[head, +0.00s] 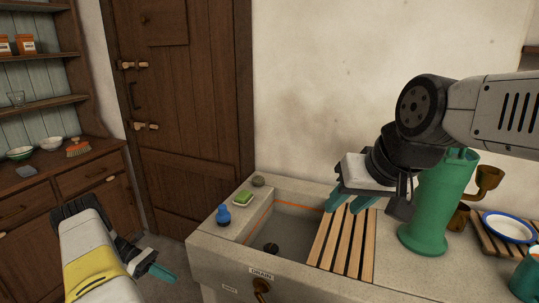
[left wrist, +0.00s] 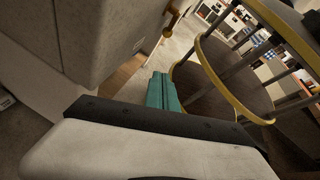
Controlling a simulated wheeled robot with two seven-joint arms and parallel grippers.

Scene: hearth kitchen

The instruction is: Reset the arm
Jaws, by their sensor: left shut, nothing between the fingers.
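My left gripper (head: 158,270) is at the lower left in the head view, in front of the dark door and left of the stone sink. Its teal fingers are shut together with nothing between them. They also show in the left wrist view (left wrist: 162,92), over the floor beside a pale stone side. My right gripper (head: 349,203) comes in from the right and hangs above the slatted wooden rack at the sink. Its two teal fingers stand apart, with no object seen between them.
The stone sink (head: 233,261) holds a slatted rack (head: 340,252). A green pitcher-like vessel (head: 432,205) stands close to my right gripper. A blue-rimmed plate (head: 510,227) lies at the far right.

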